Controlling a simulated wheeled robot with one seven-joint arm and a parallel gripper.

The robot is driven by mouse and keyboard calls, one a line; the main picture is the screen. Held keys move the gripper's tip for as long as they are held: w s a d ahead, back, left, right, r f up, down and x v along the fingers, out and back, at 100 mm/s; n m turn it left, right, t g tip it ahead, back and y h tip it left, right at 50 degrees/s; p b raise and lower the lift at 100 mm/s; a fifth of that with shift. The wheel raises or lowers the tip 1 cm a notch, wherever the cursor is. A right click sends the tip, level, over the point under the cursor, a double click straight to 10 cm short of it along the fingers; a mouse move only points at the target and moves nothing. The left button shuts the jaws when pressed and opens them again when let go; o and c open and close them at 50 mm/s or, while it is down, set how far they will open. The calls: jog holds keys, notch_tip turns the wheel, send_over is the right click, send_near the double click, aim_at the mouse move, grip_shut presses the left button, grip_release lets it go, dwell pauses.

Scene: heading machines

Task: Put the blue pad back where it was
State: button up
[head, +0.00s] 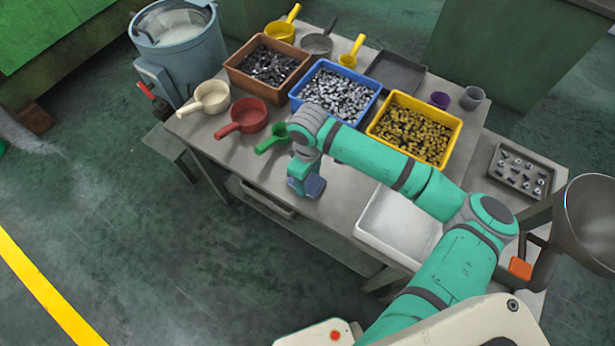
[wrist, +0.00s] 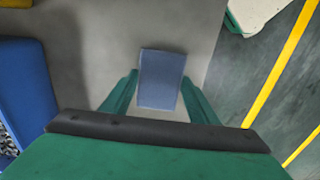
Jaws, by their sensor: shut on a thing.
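The blue pad (wrist: 161,79) is a flat blue-grey rectangle between the two green fingers of my gripper (wrist: 160,95) in the wrist view. My gripper is shut on it. In the head view my gripper (head: 305,186) points down over the front part of the grey table, and the pad (head: 314,187) shows beside its lower end. The pad is close to the tabletop (head: 247,178); I cannot tell whether it touches it. My arm hides part of the table behind it.
Bins of brown (head: 240,80), blue (head: 296,98) and yellow (head: 457,133) hold small metal parts. Green (head: 272,141), red (head: 246,117) and cream (head: 209,97) scoops lie left of my gripper. A white tray (head: 395,226) is to its right. The tabletop's front left is bare.

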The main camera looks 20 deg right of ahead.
jog(key=shift+f, duration=0.15)
jog(key=o, duration=1)
